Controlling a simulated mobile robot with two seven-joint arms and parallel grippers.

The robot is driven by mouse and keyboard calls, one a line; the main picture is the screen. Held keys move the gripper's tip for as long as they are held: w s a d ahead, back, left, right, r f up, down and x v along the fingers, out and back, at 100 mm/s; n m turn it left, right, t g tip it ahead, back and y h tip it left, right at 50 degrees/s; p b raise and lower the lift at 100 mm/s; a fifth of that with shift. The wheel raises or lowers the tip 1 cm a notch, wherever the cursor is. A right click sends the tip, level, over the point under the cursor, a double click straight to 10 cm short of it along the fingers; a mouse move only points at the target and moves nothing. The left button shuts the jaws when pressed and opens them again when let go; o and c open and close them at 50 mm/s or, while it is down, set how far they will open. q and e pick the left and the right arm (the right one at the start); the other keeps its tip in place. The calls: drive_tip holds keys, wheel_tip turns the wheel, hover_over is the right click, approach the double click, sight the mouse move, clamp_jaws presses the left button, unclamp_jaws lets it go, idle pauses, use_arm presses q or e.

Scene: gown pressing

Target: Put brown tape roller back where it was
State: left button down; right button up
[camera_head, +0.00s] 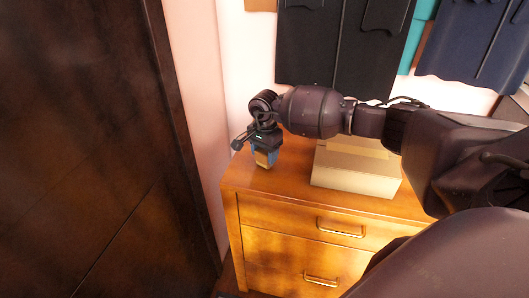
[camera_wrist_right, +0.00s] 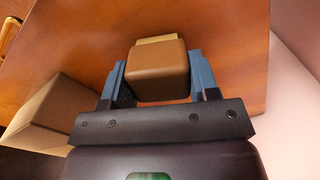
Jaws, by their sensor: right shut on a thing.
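The brown tape roller (camera_wrist_right: 157,76) shows in the right wrist view as a rounded brown block with a paler tan part at its far end. My right gripper (camera_wrist_right: 160,82) is shut on it, with a blue finger on each side. In the head view my right gripper (camera_head: 264,156) points down over the left end of the wooden cabinet top, and the roller (camera_head: 262,159) shows partly between the fingers. I cannot tell whether the roller touches the top. My left gripper is not in view.
A beige box (camera_head: 356,174) stands on the wooden cabinet (camera_head: 285,208), right of my right gripper; it also shows in the wrist view (camera_wrist_right: 52,112). Dark garments (camera_head: 338,50) hang behind. A dark door (camera_head: 85,150) stands at left. The cabinet's front left top is clear.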

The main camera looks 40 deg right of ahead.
drive_tip(key=shift+r, duration=0.1)
drive_tip(key=o, duration=0.5)
drive_tip(key=shift+f, duration=0.2)
drive_tip(key=o, duration=0.5)
